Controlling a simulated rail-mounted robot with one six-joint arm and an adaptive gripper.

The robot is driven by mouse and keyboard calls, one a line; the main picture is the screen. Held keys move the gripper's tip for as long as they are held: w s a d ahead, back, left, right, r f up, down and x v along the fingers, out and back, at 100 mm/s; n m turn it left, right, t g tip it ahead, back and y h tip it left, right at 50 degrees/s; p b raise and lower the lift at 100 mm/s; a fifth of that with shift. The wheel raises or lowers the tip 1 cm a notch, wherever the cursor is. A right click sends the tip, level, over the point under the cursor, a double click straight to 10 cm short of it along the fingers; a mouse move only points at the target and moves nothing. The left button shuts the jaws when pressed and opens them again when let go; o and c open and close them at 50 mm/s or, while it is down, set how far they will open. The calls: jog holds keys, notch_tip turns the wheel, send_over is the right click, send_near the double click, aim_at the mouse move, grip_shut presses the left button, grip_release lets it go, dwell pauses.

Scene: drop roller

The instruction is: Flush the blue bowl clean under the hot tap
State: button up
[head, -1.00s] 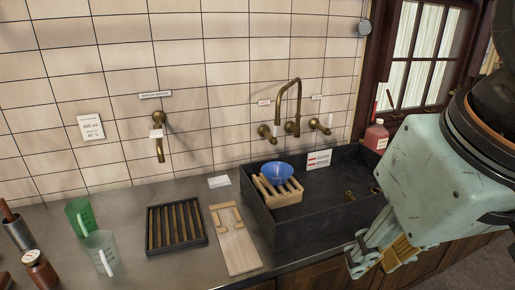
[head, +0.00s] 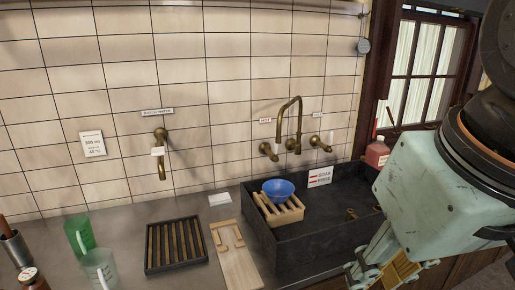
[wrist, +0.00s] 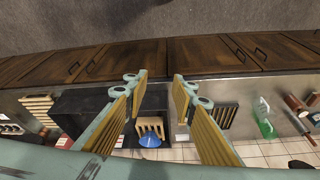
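The blue bowl (head: 278,190) sits upright on a slatted wooden rack (head: 284,213) at the left end of the dark sink (head: 315,248). It also shows small between my fingers in the wrist view (wrist: 150,141). The brass tap (head: 296,104) rises from the wall above the sink. Its left handle (head: 268,151) is under a label that seems to read HOT; the right handle (head: 318,144) has a label too small to read. My gripper (wrist: 156,84) is open and empty, in front of the sink's right part and apart from the bowl.
A wooden board (head: 236,262) and a dark slatted tray (head: 175,246) lie left of the sink. A green jug (head: 79,235) and a clear jug (head: 100,270) stand farther left. A second wall tap (head: 161,158) is above the counter. A red bottle (head: 377,153) stands behind the sink.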

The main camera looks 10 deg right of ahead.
jog(key=w+a+r+m+g+y+p, duration=0.2)
jog(key=w+m+y, duration=0.55)
jog(key=w, duration=3.05)
jog(key=w+d+f+m+t, duration=0.2)
jog(key=w+m, duration=0.2)
jog(key=w, duration=0.7)
jog(key=m+t+y, duration=0.6)
jog(key=m+y, duration=0.2)
jog(key=m, duration=0.5)
send_near(276, 152)
jog(key=s+d+r, duration=0.1)
jog(key=d+r, duration=0.2)
jog(key=r, duration=0.1)
jog(key=shift+s+d+f, duration=0.1)
jog(key=shift+d+f, duration=0.1)
jog(key=shift+d, duration=0.05)
jog(key=shift+a, duration=0.1)
jog(key=shift+f+b+x, duration=0.2)
jog(key=shift+b+x, duration=0.5)
jog(key=shift+x, duration=6.15)
